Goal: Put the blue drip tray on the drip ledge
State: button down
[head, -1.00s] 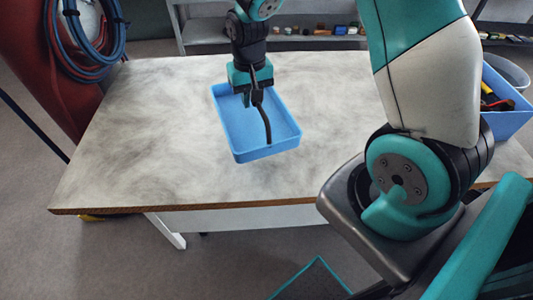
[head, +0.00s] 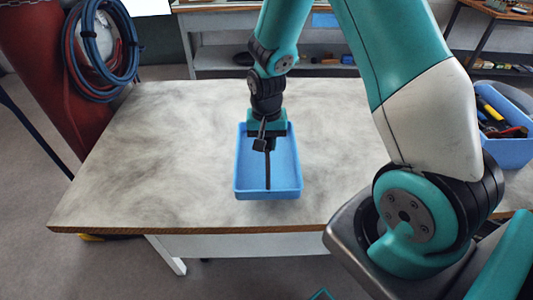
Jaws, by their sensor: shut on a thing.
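The blue drip tray (head: 282,194) is a shallow rectangular tray over the grey table, towards its front edge. My gripper (head: 267,150) is shut on the tray at its far side, and the arm comes down from above. The fingers are partly hidden behind the gripper body. I cannot tell whether the tray touches the table or hangs just above it. I cannot make out a drip ledge in this view.
The grey table top (head: 150,160) is clear left of the tray. A blue box of tools (head: 508,150) stands at the right. Blue and red hoses (head: 95,55) hang at the upper left. A shelf bench (head: 215,62) stands behind.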

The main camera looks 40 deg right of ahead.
aim_at(276, 174)
jog(key=shift+f+p, duration=0.3)
jog(key=shift+f, duration=2.3)
jog(key=shift+f, duration=0.15)
jog(key=c, duration=1)
grip_release()
